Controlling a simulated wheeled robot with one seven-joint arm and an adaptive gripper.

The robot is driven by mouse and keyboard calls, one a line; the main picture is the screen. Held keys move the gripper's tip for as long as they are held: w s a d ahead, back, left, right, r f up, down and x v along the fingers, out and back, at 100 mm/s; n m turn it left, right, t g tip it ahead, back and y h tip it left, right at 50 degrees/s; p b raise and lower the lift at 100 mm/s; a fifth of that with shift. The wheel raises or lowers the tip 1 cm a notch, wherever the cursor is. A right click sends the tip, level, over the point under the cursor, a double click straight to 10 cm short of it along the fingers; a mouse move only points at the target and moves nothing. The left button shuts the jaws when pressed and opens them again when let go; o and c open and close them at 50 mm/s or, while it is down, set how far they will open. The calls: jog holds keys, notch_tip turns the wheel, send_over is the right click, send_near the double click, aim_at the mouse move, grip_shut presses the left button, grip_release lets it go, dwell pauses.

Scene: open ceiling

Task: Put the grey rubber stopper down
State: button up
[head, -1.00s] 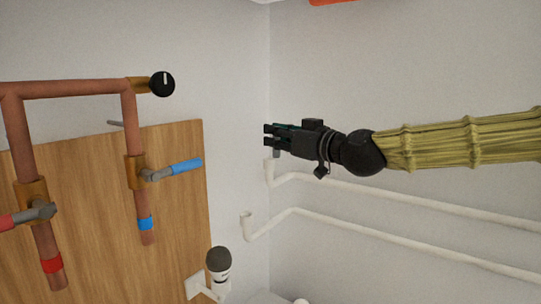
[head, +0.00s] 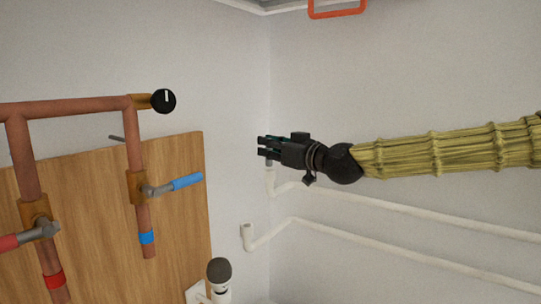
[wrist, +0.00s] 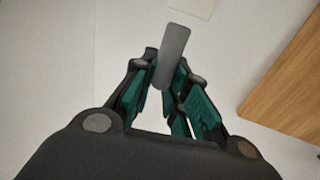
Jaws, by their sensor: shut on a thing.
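My gripper (head: 262,147) reaches in from the right in front of the corner of the walls, with its fingers pointing left. In the wrist view its fingertips (wrist: 165,72) are closed around a long grey piece, the grey rubber stopper (wrist: 174,50), which sticks out beyond them. In the head view a small grey bit shows just under the fingers, above an upright white pipe end (head: 270,183). I cannot tell whether it touches the pipe. The fingers hide most of the stopper there.
White pipes run along the right wall, with another open upturned end (head: 248,236) lower down. A wooden board (head: 95,215) with copper pipes (head: 70,108) and a blue valve handle (head: 187,181) is at left. A dark-grey-topped fitting (head: 219,271) stands at the bottom.

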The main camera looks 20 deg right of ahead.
jog(key=shift+s+f+p, duration=0.15)
jog(key=shift+f+p, duration=0.55)
jog(key=shift+f, duration=0.8)
jog(key=o, duration=0.8)
jog(key=shift+p+v, duration=1.15)
jog(key=shift+v, duration=4.7)
jog(key=shift+r, duration=0.1)
